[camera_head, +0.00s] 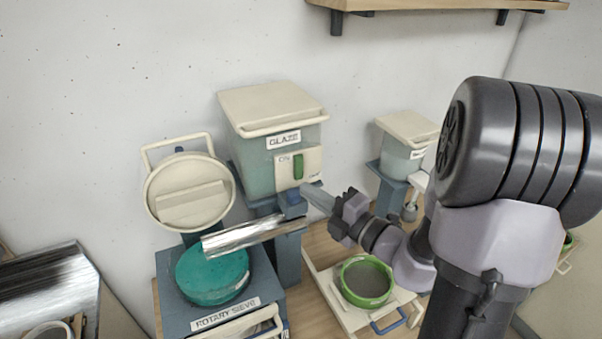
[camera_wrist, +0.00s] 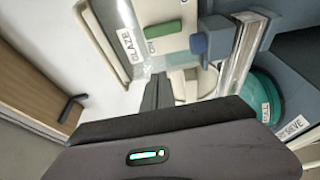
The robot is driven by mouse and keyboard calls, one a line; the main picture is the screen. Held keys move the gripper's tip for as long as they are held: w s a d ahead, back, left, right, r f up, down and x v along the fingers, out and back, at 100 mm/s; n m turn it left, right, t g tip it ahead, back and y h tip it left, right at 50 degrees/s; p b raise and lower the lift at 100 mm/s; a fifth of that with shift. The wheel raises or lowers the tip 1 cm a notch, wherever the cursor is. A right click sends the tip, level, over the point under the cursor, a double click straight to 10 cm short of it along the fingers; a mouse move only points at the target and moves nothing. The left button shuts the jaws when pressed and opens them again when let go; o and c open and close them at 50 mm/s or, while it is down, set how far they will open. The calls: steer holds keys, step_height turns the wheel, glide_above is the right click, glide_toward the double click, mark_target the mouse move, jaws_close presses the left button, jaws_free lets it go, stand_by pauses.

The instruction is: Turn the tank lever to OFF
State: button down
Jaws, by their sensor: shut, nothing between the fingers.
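The glaze tank (camera_head: 262,150) is a pale, see-through bucket with a cream lid and a GLAZE label. A cream plate on its front carries the green lever (camera_head: 298,166), which stands upright in the head view, with "ON" lettering to its left. My gripper (camera_head: 312,194) is shut and empty, just below and right of the lever. Its dark fingers (camera_wrist: 156,92) also show in the wrist view, where a gap separates them from the lever.
A metal chute (camera_head: 243,236) runs from below the tank to the rotary sieve (camera_head: 212,275), which has a teal drum. A green-rimmed bowl (camera_head: 366,281) stands on a cream tray below my arm. A second tank (camera_head: 404,150) is behind at right. A wall shelf is above.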

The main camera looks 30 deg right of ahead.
mark_target(299, 167)
steer(key=x, duration=0.8)
steer(key=shift+w+a, duration=0.2)
steer(key=shift+w, duration=0.15)
steer(key=d, duration=0.4)
steer(key=shift+w, duration=0.3)
steer(key=shift+a, duration=0.1)
steer(key=shift+w, duration=0.1)
